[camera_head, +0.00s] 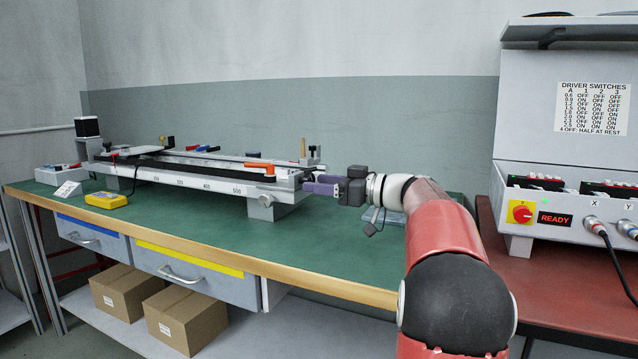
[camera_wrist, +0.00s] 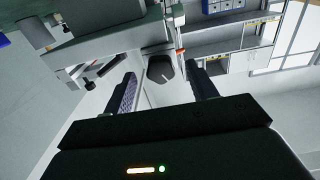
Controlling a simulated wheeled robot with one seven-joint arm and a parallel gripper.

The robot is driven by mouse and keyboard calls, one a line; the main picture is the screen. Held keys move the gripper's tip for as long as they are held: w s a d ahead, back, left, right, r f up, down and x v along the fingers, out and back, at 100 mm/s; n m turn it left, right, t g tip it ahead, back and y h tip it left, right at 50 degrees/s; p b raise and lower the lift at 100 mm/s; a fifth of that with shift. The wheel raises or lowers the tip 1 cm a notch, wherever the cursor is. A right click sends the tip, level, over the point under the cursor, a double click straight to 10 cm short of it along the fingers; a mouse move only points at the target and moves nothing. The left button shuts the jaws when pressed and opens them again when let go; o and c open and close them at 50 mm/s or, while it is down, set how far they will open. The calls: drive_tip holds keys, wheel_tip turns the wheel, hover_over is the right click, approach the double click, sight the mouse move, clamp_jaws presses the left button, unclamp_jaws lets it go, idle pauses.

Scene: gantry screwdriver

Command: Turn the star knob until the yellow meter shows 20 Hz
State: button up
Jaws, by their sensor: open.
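The yellow meter (camera_head: 107,200) lies on the green bench at the left, in front of the gantry rail (camera_head: 200,180); its reading is too small to make out. My gripper (camera_head: 312,187) is at the right end of the rail, with its fingers pointing left toward the end block. In the wrist view my gripper (camera_wrist: 160,72) is open, with a finger on each side and a dark, angular thing (camera_wrist: 160,69) showing between them. I cannot tell whether this is the star knob, or how far it is from the fingers. Nothing is visibly held.
A small black knob (camera_wrist: 88,83) on a rod shows in the wrist view. An orange handle (camera_head: 260,167) lies on top of the rail. A control cabinet (camera_head: 560,215) with a READY sign and cables stands at the right. The bench front (camera_head: 200,228) is clear.

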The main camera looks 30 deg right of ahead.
drive_tip(key=shift+w+a, duration=0.3)
drive_tip(key=shift+w, duration=0.1)
drive_tip(key=shift+c, duration=0.5)
drive_tip(key=c, duration=0.9)
